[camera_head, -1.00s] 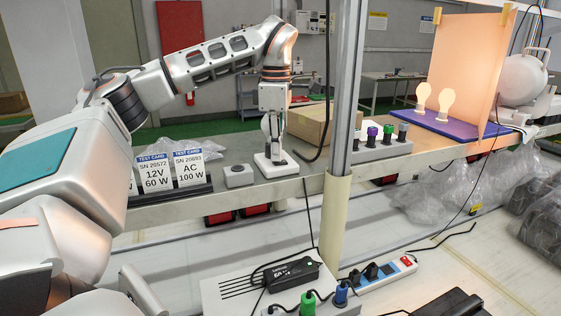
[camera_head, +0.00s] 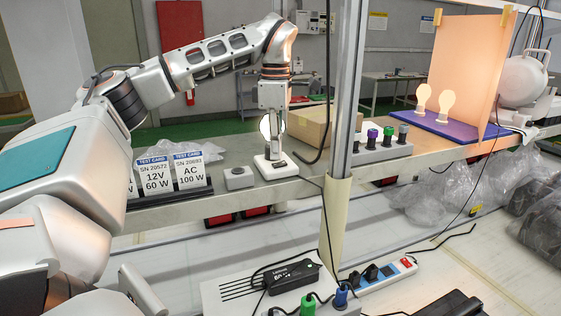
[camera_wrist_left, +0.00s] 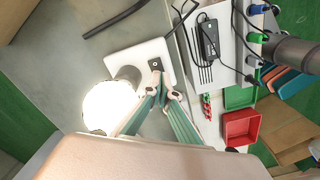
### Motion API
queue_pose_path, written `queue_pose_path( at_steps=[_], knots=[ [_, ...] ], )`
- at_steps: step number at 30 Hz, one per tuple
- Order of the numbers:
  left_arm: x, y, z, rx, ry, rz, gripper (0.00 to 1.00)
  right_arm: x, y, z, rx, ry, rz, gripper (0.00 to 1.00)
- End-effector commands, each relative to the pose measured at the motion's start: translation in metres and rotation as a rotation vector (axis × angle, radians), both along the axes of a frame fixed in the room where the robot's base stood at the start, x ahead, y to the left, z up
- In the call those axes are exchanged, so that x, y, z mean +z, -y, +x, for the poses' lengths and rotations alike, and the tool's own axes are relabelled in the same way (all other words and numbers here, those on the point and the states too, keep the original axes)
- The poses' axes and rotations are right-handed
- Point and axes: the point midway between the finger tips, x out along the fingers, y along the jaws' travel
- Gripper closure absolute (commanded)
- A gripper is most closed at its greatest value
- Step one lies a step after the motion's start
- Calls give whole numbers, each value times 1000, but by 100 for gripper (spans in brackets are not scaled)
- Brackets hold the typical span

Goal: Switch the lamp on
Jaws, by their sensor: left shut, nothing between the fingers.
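The lamp has a round bulb (camera_head: 265,127) on a white square base (camera_head: 262,168); the bulb glows bright white. In the left wrist view the glowing bulb (camera_wrist_left: 108,106) stands beside a black switch (camera_wrist_left: 156,64) on the white base (camera_wrist_left: 128,57). My left gripper (camera_head: 275,157) is shut and empty, pointing down over the base in front of part of the bulb. In the wrist view its fingertips (camera_wrist_left: 164,92) are close together at the edge of the switch; I cannot tell whether they touch it. My right gripper is not in view.
A small grey box (camera_head: 239,177) and test cards (camera_head: 189,169) stand left of the lamp. A cardboard box (camera_head: 311,126) is behind it. A grey post (camera_head: 345,100) rises to the right.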

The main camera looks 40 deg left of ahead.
Motion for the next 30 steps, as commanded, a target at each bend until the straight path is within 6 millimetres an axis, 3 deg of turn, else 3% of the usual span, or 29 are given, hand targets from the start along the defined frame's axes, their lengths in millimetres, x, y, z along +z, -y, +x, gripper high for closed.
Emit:
queue_pose_path(
  at_steps=[18,30],
  knots=[
    [45,1,0,-1,1,1,100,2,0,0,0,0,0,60],
    [51,1,0,-1,1,-1,100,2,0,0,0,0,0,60]
  ],
)
